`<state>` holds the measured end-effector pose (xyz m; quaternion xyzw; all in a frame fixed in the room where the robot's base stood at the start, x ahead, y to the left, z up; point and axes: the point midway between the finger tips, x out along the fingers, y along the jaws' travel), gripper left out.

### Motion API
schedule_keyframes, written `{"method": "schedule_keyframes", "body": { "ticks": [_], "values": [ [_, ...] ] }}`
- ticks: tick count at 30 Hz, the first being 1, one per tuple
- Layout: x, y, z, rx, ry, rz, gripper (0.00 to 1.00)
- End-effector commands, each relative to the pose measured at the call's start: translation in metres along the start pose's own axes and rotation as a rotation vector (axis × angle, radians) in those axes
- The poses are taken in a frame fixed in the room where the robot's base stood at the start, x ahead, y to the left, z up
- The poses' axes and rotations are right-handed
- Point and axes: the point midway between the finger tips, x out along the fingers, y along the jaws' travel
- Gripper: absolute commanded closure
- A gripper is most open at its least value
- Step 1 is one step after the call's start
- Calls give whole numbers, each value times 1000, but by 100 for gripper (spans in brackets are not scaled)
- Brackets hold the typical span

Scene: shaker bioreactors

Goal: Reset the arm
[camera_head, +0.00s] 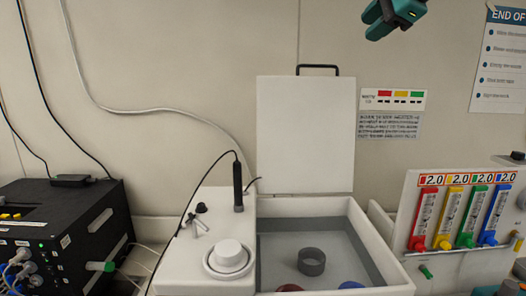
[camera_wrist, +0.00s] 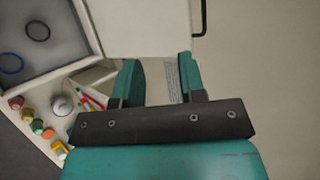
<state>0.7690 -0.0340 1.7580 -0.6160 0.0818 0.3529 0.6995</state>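My gripper (camera_head: 378,20) is high at the top of the head view, in front of the wall and to the right of the raised lid. Part of the arm is cut off by the frame's top edge. In the wrist view my gripper (camera_wrist: 158,68) shows two teal fingers standing apart, with nothing between them. The gripper touches nothing that I can see.
The white shaker bath (camera_head: 385,250) has its lid (camera_head: 305,135) standing open; a dark ring (camera_head: 312,262) is inside. A black box (camera_head: 65,230) with cables stands left, a flow-meter panel (camera_head: 408,215) right. The space around the gripper is free.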

Motion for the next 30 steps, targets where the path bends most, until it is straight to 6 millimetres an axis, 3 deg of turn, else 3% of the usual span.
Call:
{"method": "schedule_keyframes", "body": {
  "ticks": [2,11,14,20,23,26,30],
  "values": [
    [0,0,1,-1,-1,0,63],
    [20,36,15,-123,-34,57,63],
    [27,53,18,-176,-48,82,63],
    [46,106,30,-336,-94,151,63],
    [57,144,38,-443,-131,193,63],
    [70,199,48,-586,-185,247,63],
    [85,307,63,-858,-307,335,63]
  ]
}}
